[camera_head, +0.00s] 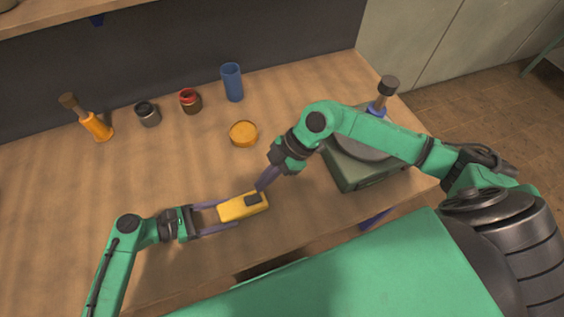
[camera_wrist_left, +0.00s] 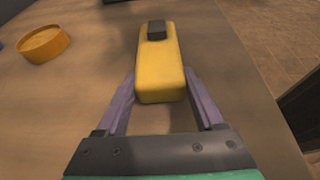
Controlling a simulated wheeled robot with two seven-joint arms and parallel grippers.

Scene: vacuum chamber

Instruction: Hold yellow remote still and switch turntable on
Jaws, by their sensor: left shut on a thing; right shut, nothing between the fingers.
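The yellow remote (camera_head: 236,208) lies near the front of the wooden table, with a dark raised button (camera_head: 253,199) toward its right end. My left gripper (camera_head: 227,214) is shut on the remote, one finger on each side; the left wrist view also shows the remote (camera_wrist_left: 160,75) between the purple fingers (camera_wrist_left: 160,88). My right gripper (camera_head: 261,187) is shut and empty, pointing down with its tips right by the button; I cannot tell whether they touch it. The turntable (camera_head: 360,176), a green box with a grey disc, stands at right, partly hidden behind my right arm.
An orange round dish (camera_head: 243,133) lies behind the remote. A blue cup (camera_head: 232,82), a red-topped jar (camera_head: 190,101), a dark jar (camera_head: 147,114) and an orange holder with a brown handle (camera_head: 97,127) stand farther back. A blue, dark-topped item (camera_head: 380,103) is behind the turntable.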

